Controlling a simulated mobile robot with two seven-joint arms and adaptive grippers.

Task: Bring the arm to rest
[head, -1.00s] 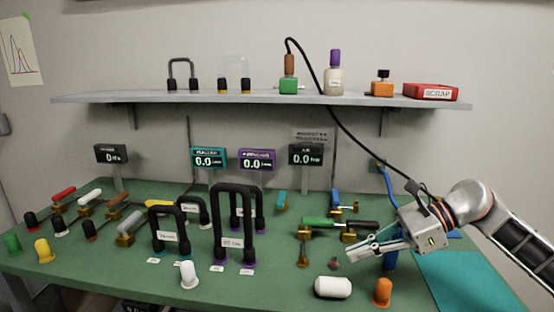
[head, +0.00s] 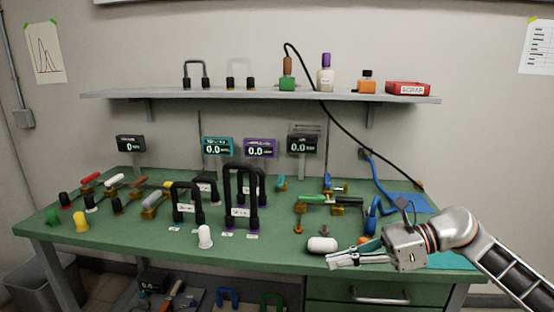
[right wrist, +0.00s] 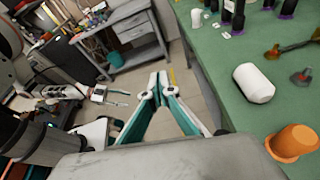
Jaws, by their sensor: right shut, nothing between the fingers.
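My right gripper (head: 330,260) is at the right front edge of the green bench (head: 130,238), its arm coming in from the right. Its fingers are shut with nothing between them. In the right wrist view its fingertips (right wrist: 158,82) meet over the floor, left of the bench. My left gripper (right wrist: 119,97) shows small at the left of the right wrist view, its two fingers apart, clear of the bench. It is not in the head view.
Black handled frames (head: 241,200) stand mid-bench. A shelf (head: 260,97) hangs above. A drawer cabinet (right wrist: 125,45) stands across open floor.

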